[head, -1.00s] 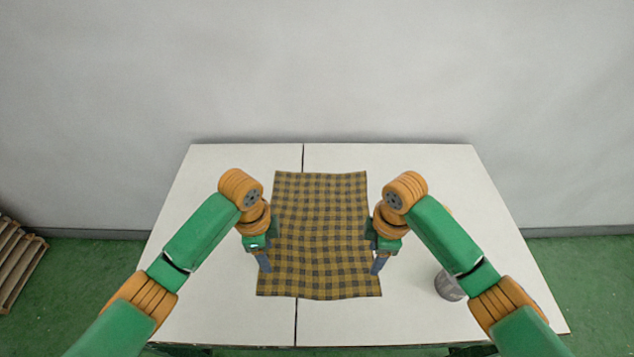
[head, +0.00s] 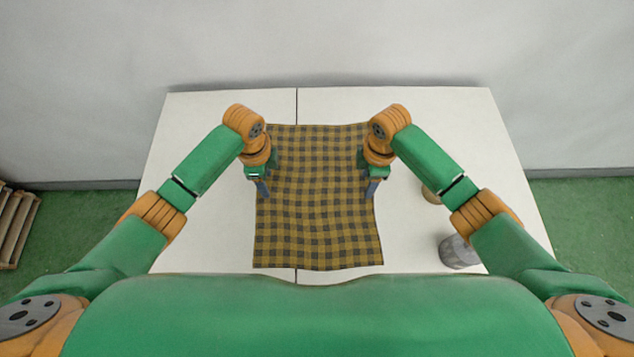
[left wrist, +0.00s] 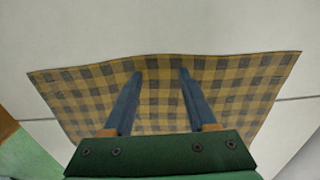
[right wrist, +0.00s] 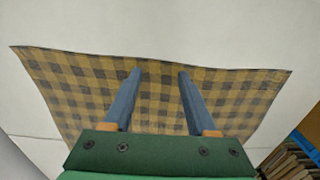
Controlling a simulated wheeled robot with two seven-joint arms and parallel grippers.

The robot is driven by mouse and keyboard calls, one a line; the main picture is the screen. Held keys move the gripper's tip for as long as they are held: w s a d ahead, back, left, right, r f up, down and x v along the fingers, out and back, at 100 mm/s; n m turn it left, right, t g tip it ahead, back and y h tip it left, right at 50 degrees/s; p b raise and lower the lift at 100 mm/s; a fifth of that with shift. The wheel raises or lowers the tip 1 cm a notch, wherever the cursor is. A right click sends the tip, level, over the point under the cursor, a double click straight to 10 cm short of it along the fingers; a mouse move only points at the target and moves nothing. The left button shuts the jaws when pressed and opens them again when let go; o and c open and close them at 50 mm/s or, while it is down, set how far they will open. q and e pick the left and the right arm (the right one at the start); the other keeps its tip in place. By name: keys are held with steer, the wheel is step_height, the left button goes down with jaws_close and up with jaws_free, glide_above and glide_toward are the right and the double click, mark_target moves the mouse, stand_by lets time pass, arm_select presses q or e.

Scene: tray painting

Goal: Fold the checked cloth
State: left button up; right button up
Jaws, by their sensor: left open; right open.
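The yellow-and-dark checked cloth (head: 318,215) lies spread flat on the white table, slightly wavy along its near edge. My left gripper (head: 264,191) is open at the cloth's left edge. In the left wrist view its two blue fingers (left wrist: 158,75) are apart over the cloth (left wrist: 230,85), with no fabric visibly pinched. My right gripper (head: 371,190) is open at the cloth's right edge. In the right wrist view its fingers (right wrist: 159,75) are apart over the cloth (right wrist: 230,90). I cannot tell whether the fingertips touch the fabric. My wrists hide parts of the side edges.
The white table (head: 210,235) has a dark seam running front to back beneath the cloth. A grey cylindrical object (head: 458,251) stands at the right front, and a tan round object (head: 431,194) is partly hidden behind my right arm. A wooden pallet (head: 14,225) is on the floor at the left.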

arm_select(q)
steer(key=shift+s, duration=0.1)
arm_select(e)
steer(key=shift+s, duration=0.1)
arm_select(q)
steer(key=shift+f, duration=0.2)
arm_select(e)
steer(key=shift+f, duration=0.2)
arm_select(q)
steer(key=shift+s+r, duration=0.1)
steer(key=shift+c, duration=1)
arm_select(e)
steer(key=shift+s+r, duration=0.1)
steer(key=shift+c, duration=1)
arm_select(q)
jaws_close()
arm_select(e)
jaws_close()
